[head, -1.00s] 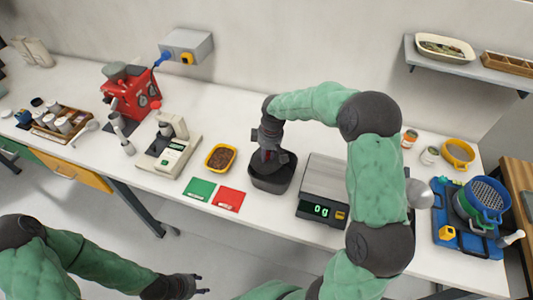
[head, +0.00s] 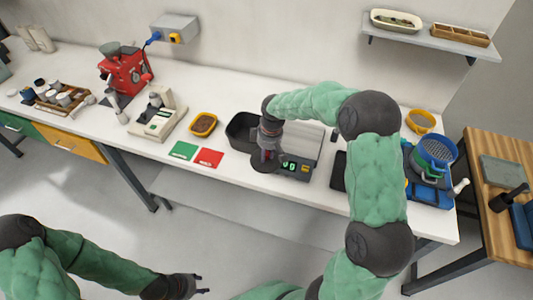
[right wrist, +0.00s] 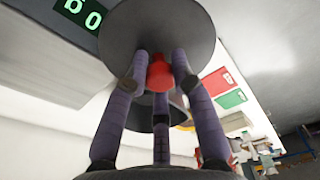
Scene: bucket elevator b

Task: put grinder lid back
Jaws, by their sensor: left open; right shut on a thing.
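A dark grey round lid (head: 265,165) with a red knob is in my right gripper (head: 268,153), held over the front left part of the scale. In the right wrist view the lid (right wrist: 165,30) faces the camera, and my right gripper's (right wrist: 158,75) fingers are closed around its red knob (right wrist: 160,72). A red machine with a grey hopper (head: 123,73), which looks like the grinder, stands at the back left of the table; I cannot make out its top opening. My left gripper (head: 197,284) is open and empty, low in front of the table.
A dark bin (head: 238,131) stands beside the scale (head: 305,142). A yellow tray of brown grounds (head: 203,124), green (head: 184,150) and red cards (head: 208,158) and a beige device (head: 153,123) lie left of it. Blue sieves (head: 438,151) stand at right.

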